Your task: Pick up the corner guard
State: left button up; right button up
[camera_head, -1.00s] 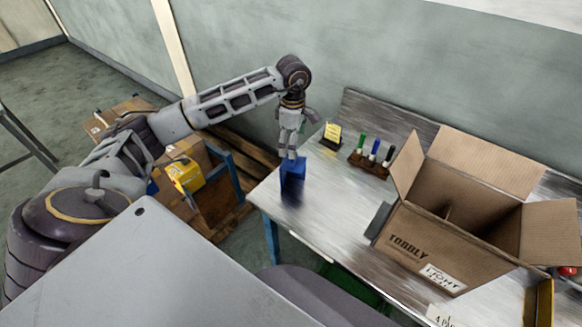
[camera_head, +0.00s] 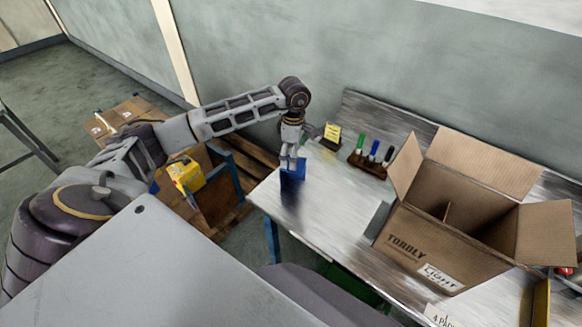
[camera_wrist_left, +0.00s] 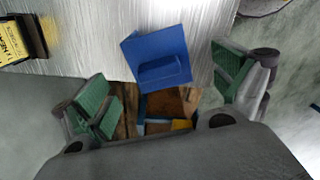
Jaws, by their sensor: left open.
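The right gripper is out of view.
An open cardboard box (camera_head: 425,235) stands on the right of the table. A marker holder (camera_head: 368,163) and a yellow note stand (camera_head: 332,132) are at the back, near the wall.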

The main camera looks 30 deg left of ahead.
pick_arm(q)
notch_tip(320, 180, down, 2)
jog(key=shift+w+f, duration=0.1)
jog(key=shift+f, duration=0.25)
jog(key=c, duration=2)
